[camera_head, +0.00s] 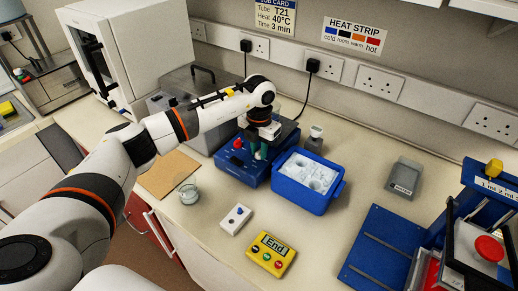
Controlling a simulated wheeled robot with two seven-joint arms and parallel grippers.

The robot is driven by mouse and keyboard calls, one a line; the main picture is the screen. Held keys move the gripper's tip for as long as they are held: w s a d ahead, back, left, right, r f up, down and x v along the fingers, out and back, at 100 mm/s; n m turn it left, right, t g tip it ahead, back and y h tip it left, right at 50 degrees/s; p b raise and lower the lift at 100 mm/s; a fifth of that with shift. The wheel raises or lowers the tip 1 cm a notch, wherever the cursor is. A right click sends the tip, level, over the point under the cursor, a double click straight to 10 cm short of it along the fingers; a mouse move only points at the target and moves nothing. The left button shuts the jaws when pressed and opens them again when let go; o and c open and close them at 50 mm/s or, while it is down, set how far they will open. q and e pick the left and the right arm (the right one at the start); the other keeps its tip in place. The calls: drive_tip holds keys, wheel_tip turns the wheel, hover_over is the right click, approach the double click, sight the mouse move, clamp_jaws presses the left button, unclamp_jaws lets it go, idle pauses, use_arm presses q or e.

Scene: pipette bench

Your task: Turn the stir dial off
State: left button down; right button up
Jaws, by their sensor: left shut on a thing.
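A blue stirrer unit (234,168) stands on the bench left of centre, with a dark top partly behind my gripper. A red knob (238,144) shows on its left part. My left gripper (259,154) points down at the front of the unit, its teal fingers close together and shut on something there. By its place this is the stir dial, but the fingers hide it, so its setting cannot be read. My right gripper is not in view.
A blue ice box (306,204) stands close to the right of the gripper. A glass jar (189,193), a white switch box (235,219) and a yellow timer (270,254) reading "End" stand in front. A blue rack (378,244) is at the right.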

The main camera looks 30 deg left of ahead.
sight(259, 151)
use_arm(q)
drive_tip(key=shift+r, duration=0.15)
drive_tip(key=c, duration=1.2)
unclamp_jaws()
wheel_tip(259, 151, up, 12)
drive_tip(key=b, duration=0.3)
